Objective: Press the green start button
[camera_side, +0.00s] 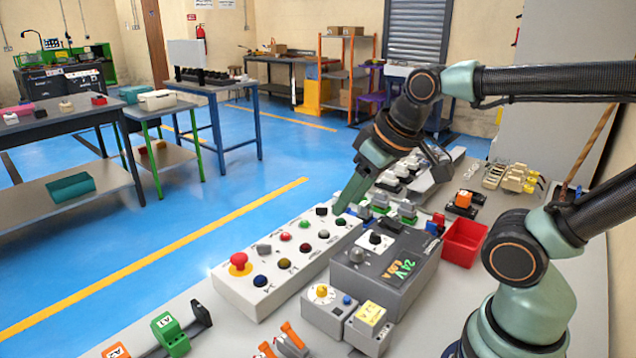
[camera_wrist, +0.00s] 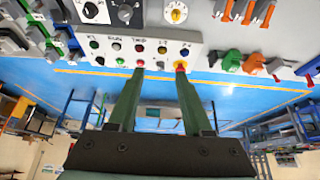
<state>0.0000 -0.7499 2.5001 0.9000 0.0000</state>
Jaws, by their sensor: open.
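A white button box (camera_side: 262,304) with two rows of round buttons stands on the bench. A dark green button (camera_side: 340,222) is at its far end in the row nearer the grey unit. In the wrist view, what looks like the same green button (camera_wrist: 93,44) is at the left of the upper row. My gripper (camera_side: 337,210) points down beside the far end of the box, close to this button; contact cannot be told. In the wrist view my gripper (camera_wrist: 160,71) has its two fingers apart, with nothing between them.
A red mushroom button (camera_side: 240,262) stands up at the near end of the box. A grey 24V unit (camera_side: 385,275) sits right alongside it. A red bin (camera_side: 464,242) is farther right. Several small switches (camera_side: 408,212) stand beyond the box. Open floor lies left of the bench.

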